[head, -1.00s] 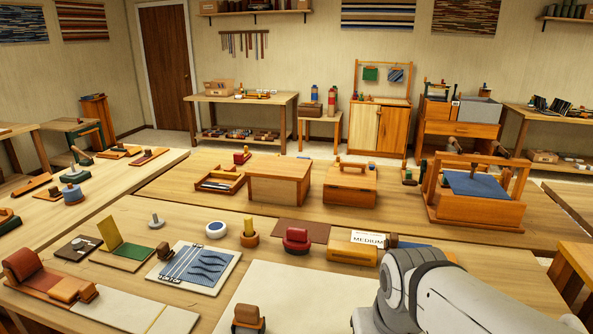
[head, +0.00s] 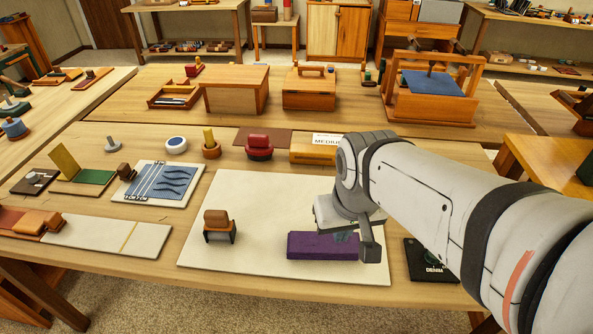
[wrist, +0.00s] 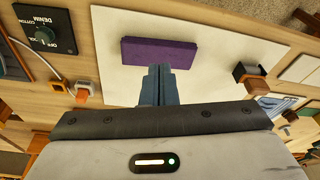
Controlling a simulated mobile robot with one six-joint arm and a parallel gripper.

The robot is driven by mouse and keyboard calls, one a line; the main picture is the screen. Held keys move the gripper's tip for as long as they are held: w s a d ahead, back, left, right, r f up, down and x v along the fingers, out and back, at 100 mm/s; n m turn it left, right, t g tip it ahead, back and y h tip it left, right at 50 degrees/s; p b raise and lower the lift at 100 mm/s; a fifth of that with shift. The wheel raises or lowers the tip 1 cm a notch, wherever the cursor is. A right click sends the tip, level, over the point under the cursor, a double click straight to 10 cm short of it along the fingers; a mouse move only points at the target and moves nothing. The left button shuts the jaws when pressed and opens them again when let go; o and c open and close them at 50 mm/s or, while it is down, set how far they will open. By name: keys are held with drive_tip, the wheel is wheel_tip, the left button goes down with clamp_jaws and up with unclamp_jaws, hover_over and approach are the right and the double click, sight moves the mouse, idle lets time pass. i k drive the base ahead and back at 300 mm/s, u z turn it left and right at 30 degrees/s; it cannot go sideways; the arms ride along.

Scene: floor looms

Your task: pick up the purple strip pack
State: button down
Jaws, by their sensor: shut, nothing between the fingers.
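The purple strip pack (head: 315,247) lies flat on the cream mat (head: 235,255) near the front of the bench. It is a long, dark purple block. In the wrist view the pack (wrist: 158,52) lies just beyond my fingertips. My gripper (wrist: 159,70) is shut and empty, its two blue-grey fingers together at the pack's near long edge. In the head view my gripper (head: 347,237) is over the right part of the pack, and my wrist hides some of it. I cannot tell whether the fingertips touch the pack.
A brown-topped block on dark legs (head: 219,225) stands on the mat to the left. A black DENIM control box (head: 430,260) lies to the right. A red stamp-like object (head: 259,148) and a MEDIUM box (head: 312,150) stand behind. The mat's front left is clear.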

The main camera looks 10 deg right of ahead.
sight(302, 243)
drive_tip(key=z, duration=2.2)
drive_tip(key=k, duration=1.5)
drive_tip(key=u, duration=1)
drive_tip(key=i, duration=1)
drive_tip(key=u, duration=0.05)
